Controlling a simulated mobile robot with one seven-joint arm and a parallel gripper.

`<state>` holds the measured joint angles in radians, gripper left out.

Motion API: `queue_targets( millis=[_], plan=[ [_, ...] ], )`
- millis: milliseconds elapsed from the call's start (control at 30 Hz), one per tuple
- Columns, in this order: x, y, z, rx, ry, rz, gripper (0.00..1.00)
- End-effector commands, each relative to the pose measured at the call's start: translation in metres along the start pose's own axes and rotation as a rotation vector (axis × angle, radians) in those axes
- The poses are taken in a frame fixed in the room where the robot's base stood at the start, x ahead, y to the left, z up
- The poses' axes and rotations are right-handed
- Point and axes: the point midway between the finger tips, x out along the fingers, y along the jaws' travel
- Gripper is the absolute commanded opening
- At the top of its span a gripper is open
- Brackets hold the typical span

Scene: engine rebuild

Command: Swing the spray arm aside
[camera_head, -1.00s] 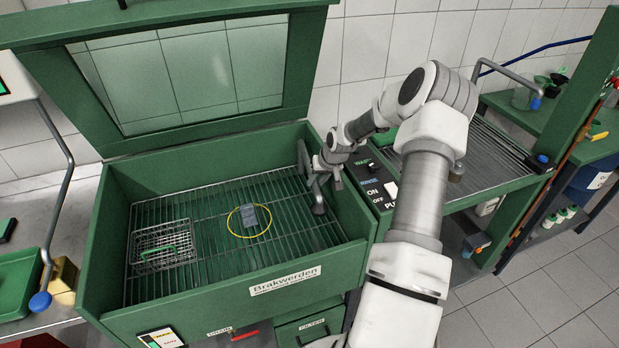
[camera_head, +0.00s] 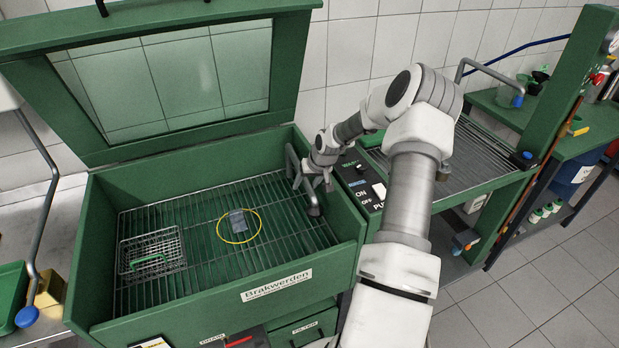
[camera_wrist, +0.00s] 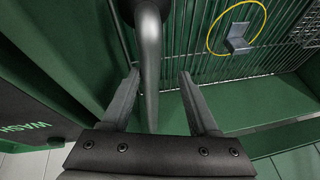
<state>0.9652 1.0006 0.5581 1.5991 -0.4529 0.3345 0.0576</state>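The spray arm (camera_head: 292,165) is a bent grey tube at the right inner side of the green wash basin (camera_head: 100,240). Its lower end (camera_head: 314,206) hangs over the basin's wire rack. My gripper (camera_head: 312,188) is at the tube, near the basin's right wall. In the wrist view, the grey tube (camera_wrist: 151,60) runs between the two fingers of my gripper (camera_wrist: 160,88). Gaps show on both sides of the tube, so the fingers are open around it.
A wire basket (camera_head: 150,252) and a small grey part within a yellow ring (camera_head: 239,242) lie on the rack. The glazed lid (camera_head: 170,75) stands open behind. The control panel (camera_head: 360,183) is just right of the basin.

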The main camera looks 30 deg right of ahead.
Motion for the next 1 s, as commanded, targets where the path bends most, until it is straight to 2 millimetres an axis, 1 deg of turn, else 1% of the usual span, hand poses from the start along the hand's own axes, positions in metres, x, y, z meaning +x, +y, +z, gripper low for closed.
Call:
queue_targets(
  millis=[133,233,700,833,1000],
  plan=[
    [-0.015,0.001,-0.001,0.0,0.003,0.002,0.59],
    [-0.033,0.001,-0.001,0.001,0.002,0.002,0.59],
    [-0.138,0.001,-0.001,0.001,0.004,0.003,0.59],
    [-0.158,0.001,-0.001,0.001,0.003,0.002,0.59],
    [-0.171,0.001,0.0,0.0,0.002,0.001,0.59]
  ],
)
